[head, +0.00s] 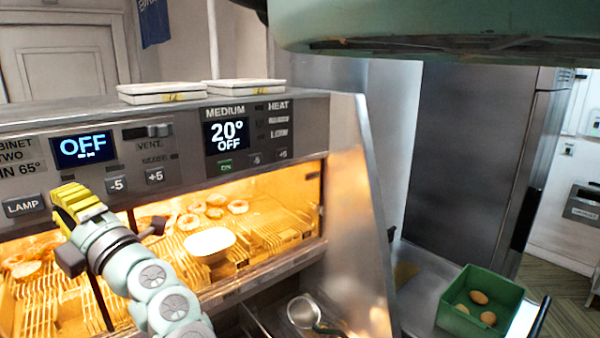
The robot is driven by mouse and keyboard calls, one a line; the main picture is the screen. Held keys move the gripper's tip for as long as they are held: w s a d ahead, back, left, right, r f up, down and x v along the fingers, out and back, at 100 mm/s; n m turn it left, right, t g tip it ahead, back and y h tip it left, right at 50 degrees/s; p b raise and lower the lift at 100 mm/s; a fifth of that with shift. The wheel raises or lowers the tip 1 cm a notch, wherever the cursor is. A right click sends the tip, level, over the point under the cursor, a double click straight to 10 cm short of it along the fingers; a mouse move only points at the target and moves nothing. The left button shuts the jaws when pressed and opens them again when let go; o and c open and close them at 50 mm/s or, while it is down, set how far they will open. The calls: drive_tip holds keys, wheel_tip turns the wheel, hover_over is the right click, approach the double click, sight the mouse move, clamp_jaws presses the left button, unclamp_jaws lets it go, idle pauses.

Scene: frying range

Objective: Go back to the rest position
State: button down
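My gripper (76,202) is at the left, at the end of my pale green and grey arm. It is in front of the control panel of the heated cabinet (190,150), close to the lamp button and the "OFF" display. A yellow ridged part shows at its tip. The arm's wrist hides part of the gripper, so I cannot see whether the fingers are apart or closed, or whether anything is between them.
The lit cabinet holds several fried rings (215,206) and a white dish (209,244) on wire racks. White trays (162,91) lie on top. A strainer (303,311) is below. A green bin (481,302) with brown items stands on the right counter. Floor shows at far right.

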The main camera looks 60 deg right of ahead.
drive_tip(key=shift+s+a, duration=0.15)
drive_tip(key=shift+s, duration=0.45)
